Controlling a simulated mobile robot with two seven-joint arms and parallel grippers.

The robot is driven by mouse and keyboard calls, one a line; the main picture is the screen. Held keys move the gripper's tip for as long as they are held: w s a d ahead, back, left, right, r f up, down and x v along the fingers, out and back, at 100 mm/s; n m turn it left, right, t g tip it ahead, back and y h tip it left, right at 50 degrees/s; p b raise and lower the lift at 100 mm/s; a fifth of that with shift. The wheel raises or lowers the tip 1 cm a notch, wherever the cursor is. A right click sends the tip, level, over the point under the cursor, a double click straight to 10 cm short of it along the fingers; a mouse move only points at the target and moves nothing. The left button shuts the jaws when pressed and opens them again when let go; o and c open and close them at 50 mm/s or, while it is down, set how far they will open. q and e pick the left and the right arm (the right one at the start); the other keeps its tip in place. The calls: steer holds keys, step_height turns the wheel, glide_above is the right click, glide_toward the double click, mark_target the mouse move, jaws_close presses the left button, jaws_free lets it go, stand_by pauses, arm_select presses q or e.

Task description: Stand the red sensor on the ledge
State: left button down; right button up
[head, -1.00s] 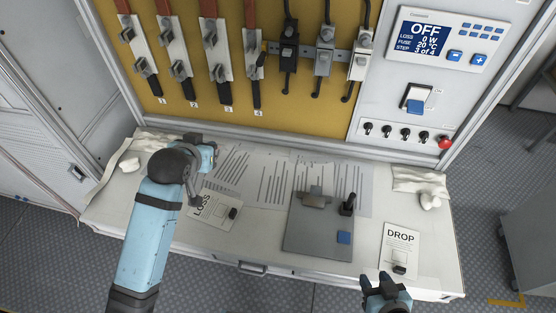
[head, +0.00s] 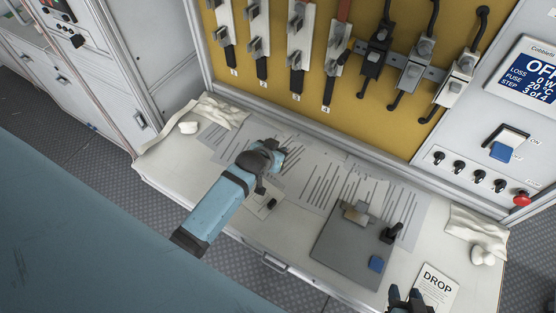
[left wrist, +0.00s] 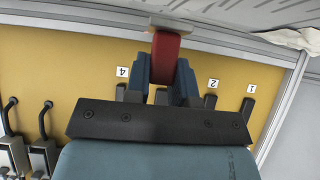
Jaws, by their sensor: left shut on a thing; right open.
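In the left wrist view the red sensor (left wrist: 167,55) is between the blue fingers of my left gripper (left wrist: 168,85), which is shut on it. A pale end of the sensor is near the grey ledge (left wrist: 90,24) below the yellow board; I cannot tell whether they touch. In the head view my left gripper (head: 278,157) is over the back of the worktop, just in front of the ledge (head: 310,133). The sensor is not discernible there. My right gripper (head: 408,299) is open and empty at the bottom edge, beside the DROP card (head: 436,284).
Below the ledge lie printed sheets (head: 318,190) on the white worktop (head: 160,178). A grey plate (head: 338,245) with a clamp, black lever and blue button is at right centre. Crumpled cloths lie at both ends. Switches and a red knob (head: 521,198) are at right.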

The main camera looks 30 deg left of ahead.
arm_select(q)
steer(key=shift+f, duration=2.7)
steer(key=shift+f, duration=0.1)
steer(key=c, duration=1)
jaws_free()
